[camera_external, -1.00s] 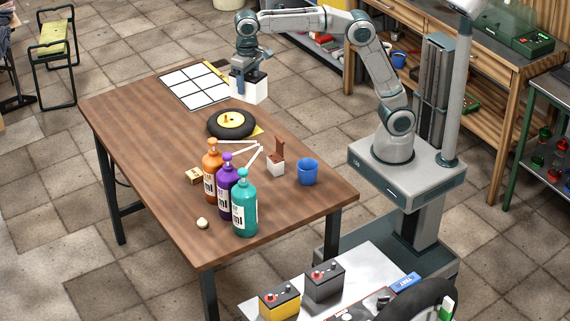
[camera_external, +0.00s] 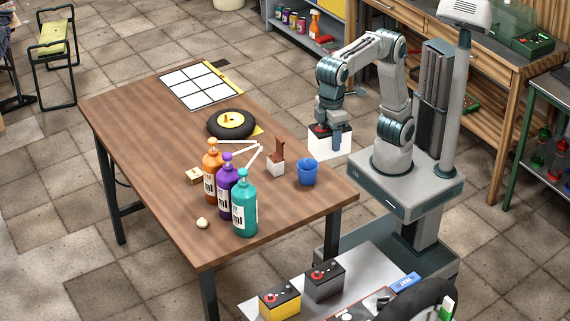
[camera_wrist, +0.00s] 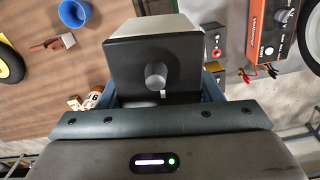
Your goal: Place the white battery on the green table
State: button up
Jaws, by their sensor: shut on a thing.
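The white battery (camera_external: 330,146) has a black top with terminals. My gripper (camera_external: 328,126) is shut on it and holds it upright in the air, between the brown table and my base, near the blue cup. In the wrist view the battery (camera_wrist: 160,55) fills the middle between the fingers, showing its black top, a terminal and part of a pale side. No table with a plainly green top is in view. A metal table with green legs (camera_external: 509,172) stands at the right edge, with several bottles on its lower shelf; its top is partly cut off.
The brown table (camera_external: 140,135) carries a wheel (camera_external: 232,124), several bottles, a blue cup (camera_external: 308,172) and a white grid. A low grey table (camera_external: 355,268) in front holds a black battery (camera_external: 325,283), a yellow battery (camera_external: 279,301) and a tyre. A wooden bench (camera_external: 455,50) stands behind my arm.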

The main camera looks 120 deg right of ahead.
aim_at(348, 146)
jog(key=shift+n, duration=0.9)
jog(key=s+a, duration=0.2)
jog(key=a, duration=0.1)
jog(key=s+a, duration=0.1)
jog(key=shift+a+b, duration=0.3)
notch_tip(348, 146, down, 2)
jog(key=shift+d+f, duration=0.1)
jog(key=shift+f, duration=0.1)
notch_tip(348, 146, down, 23)
jog(key=shift+s+a+f, duration=0.15)
jog(key=shift+a+f, duration=1.7)
jog(key=shift+a, duration=0.1)
jog(key=shift+s+a+f, duration=0.2)
jog(key=shift+a+f, duration=1.7)
jog(key=shift+a, duration=0.1)
jog(key=shift+s+a+f, duration=0.15)
jog(key=shift+a+f, duration=1.7)
jog(key=shift+a, duration=0.1)
jog(key=shift+f, duration=0.15)
jog(key=o, duration=1.4)
jog(key=shift+f, duration=0.1)
jog(key=o, duration=0.4)
jog(key=shift+s, duration=0.1)
jog(key=shift+c, duration=0.2)
